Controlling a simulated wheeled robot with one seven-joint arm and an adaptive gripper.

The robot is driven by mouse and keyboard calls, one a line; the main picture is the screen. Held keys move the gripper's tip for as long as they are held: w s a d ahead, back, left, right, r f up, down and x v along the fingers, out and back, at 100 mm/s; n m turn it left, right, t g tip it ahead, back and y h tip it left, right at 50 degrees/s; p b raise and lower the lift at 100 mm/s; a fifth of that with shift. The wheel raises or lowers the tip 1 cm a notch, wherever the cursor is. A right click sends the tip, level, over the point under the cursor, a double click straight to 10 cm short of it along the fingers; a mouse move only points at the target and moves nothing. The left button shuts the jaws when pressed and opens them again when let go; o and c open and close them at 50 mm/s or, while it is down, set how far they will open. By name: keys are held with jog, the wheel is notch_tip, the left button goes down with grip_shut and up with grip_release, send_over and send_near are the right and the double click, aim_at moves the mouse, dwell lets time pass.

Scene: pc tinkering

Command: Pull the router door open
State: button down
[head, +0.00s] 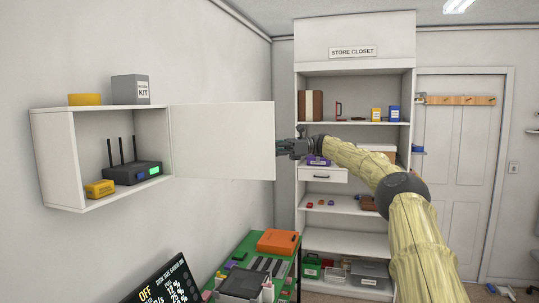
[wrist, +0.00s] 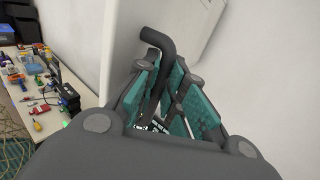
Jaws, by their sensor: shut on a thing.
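The router door (head: 222,140) is a white panel, swung wide open to the right of the wall cabinet (head: 52,165). The router (head: 132,174), dark with antennas and a green light, sits inside the open cabinet. My gripper (head: 281,147) is at the door's free right edge. In the wrist view, my gripper (wrist: 175,98) has its teal-padded fingers closed around a dark bent handle (wrist: 157,42). A white panel shows beside the handle; the handle's lower part is hidden between the fingers.
A yellow box (head: 100,189) lies beside the router. Another yellow box (head: 85,99) and a grey kit box (head: 130,88) stand on the cabinet top. The store closet (head: 355,75) stands behind my arm. A green-topped table (head: 285,260) with an orange case (head: 278,242) is below.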

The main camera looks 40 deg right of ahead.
jog(key=shift+w+d+r, duration=0.25)
jog(key=shift+d+r, duration=0.1)
jog(key=shift+d, duration=0.05)
jog(key=shift+a, duration=0.25)
jog(key=shift+d, duration=0.2)
jog(key=shift+d, duration=0.1)
jog(key=c, duration=1.7)
grip_release()
jog(key=shift+d+r, duration=0.1)
jog(key=shift+d, duration=0.05)
jog(key=shift+o, duration=0.3)
jog(key=shift+d+r, duration=0.1)
jog(key=shift+s+a, duration=0.2)
jog(key=shift+a, duration=0.1)
